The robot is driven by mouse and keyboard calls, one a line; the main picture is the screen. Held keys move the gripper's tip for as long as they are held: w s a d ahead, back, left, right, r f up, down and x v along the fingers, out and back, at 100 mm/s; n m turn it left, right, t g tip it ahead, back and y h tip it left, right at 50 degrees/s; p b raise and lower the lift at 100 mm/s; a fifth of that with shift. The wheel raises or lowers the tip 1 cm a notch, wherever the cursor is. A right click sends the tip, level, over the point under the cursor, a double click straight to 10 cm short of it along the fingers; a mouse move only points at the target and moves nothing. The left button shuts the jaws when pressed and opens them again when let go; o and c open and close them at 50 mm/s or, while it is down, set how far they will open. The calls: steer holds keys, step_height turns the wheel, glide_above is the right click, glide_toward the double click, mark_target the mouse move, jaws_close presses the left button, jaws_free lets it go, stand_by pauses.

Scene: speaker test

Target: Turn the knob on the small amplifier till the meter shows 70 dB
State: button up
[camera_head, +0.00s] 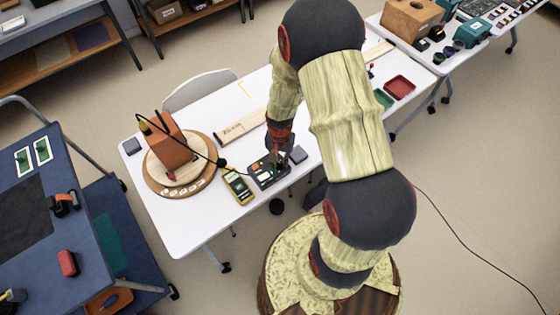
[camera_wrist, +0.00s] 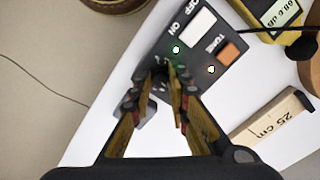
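The small amplifier (camera_head: 264,175) is a dark box on the white table. In the wrist view the amplifier (camera_wrist: 190,55) shows a white ON/OFF switch, an orange TONE button, and lit green and yellow lamps. Its dark knob (camera_wrist: 158,77) sits between the fingertips of my gripper (camera_wrist: 160,88), partly hidden by them. The fingers are close on either side of the knob; whether they press on it is unclear. In the head view my gripper (camera_head: 279,160) is down at the amplifier. The yellow meter (camera_head: 238,186) lies left of the amplifier; its display (camera_wrist: 282,13) is lit, tilted and hard to read surely.
An orange speaker box (camera_head: 168,147) stands on a round wooden base (camera_head: 158,184) at left, with a black cable running past the meter. A wooden ruler block (camera_wrist: 268,120) marked 25 cm lies near the amplifier. Red (camera_head: 399,87) and green trays lie further right.

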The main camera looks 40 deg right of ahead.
mark_target(280, 164)
steer(key=o, duration=0.4)
steer(key=shift+r, duration=0.1)
step_height(280, 164, up, 12)
stand_by(0.6)
stand_by(0.5)
